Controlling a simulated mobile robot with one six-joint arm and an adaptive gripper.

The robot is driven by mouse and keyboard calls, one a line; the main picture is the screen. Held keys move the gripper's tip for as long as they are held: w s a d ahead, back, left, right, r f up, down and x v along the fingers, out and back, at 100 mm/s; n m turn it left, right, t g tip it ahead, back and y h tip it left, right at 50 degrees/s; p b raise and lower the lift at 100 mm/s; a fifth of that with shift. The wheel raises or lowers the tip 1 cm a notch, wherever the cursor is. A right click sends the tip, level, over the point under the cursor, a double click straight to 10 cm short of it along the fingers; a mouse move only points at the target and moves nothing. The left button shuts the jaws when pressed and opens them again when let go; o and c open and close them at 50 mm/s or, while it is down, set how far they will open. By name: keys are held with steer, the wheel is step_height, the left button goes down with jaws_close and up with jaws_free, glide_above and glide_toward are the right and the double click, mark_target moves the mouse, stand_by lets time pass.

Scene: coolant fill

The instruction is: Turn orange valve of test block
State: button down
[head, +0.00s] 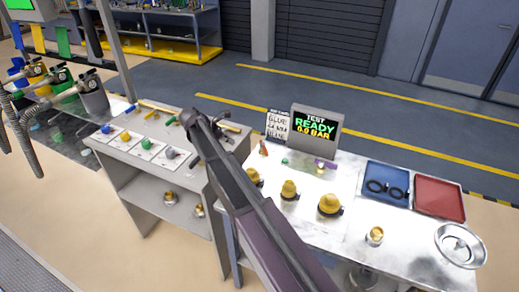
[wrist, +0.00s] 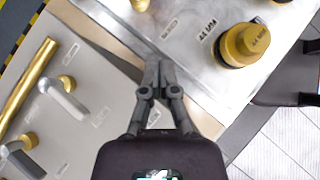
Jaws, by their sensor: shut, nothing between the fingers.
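The test station has a screen (head: 315,125) reading "TEST READY 0.0 BAR" at the back of the metal bench. A small orange part (head: 263,149), perhaps the orange valve, stands in front of it to the left. A purple handle (head: 325,164) lies below the screen. My gripper (wrist: 158,65) is shut and empty in the wrist view, above the edge between the grey bench and the metal bench. No orange valve can be made out in the wrist view. In the head view, my arm crosses the middle and the fingertips cannot be made out.
Yellow caps (head: 330,204) stand on the metal bench; one shows right of my gripper in the wrist view (wrist: 243,45). A blue tray (head: 385,183), red tray (head: 438,198) and round dish (head: 460,245) lie right. The grey bench (head: 135,130) carries several coloured knobs. Open floor lies behind.

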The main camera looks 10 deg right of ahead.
mark_target(264, 150)
steer(key=shift+d+f, duration=0.15)
steer(key=b+x, duration=0.7)
steer(key=x, duration=0.3)
steer(key=shift+f, duration=0.15)
steer(key=shift+w+d+r, duration=0.1)
steer(key=shift+d+r, duration=0.15)
steer(key=shift+d, duration=0.8)
steer(key=shift+w+d, duration=0.1)
steer(key=shift+d, duration=0.75)
steer(key=shift+a, duration=0.3)
steer(key=shift+d+n, duration=0.1)
steer(key=shift+n, duration=0.2)
